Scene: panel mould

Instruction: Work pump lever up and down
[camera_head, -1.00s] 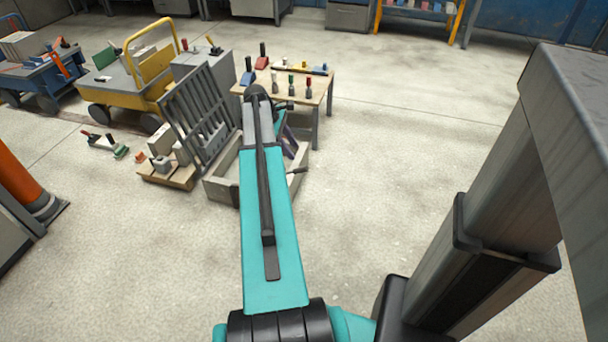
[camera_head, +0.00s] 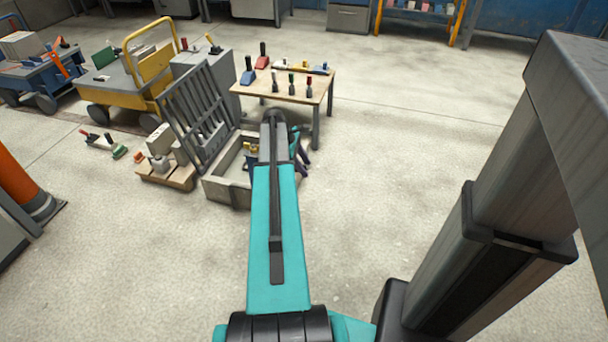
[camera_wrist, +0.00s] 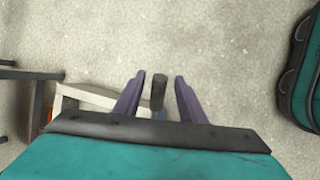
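In the wrist view, a dark, rounded lever end (camera_wrist: 159,91) stands between the two purple fingers of my gripper (camera_wrist: 161,79). A gap shows on each side of it, so my gripper is open around it and not pressed on it. In the head view, my gripper (camera_head: 304,160) is at the right side of the pale mould box (camera_head: 228,193), partly hidden by my arm. A small yellow and dark part (camera_head: 250,150), perhaps of the pump, shows inside the box. The rest of the pump and lever is hidden behind my arm.
A grey barred panel (camera_head: 197,115) leans up at the box's left. A wooden table (camera_head: 318,97) with several tools stands behind. A pallet with blocks (camera_head: 168,177) and a yellow cart (camera_head: 128,98) are at the left. The floor to the right is clear.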

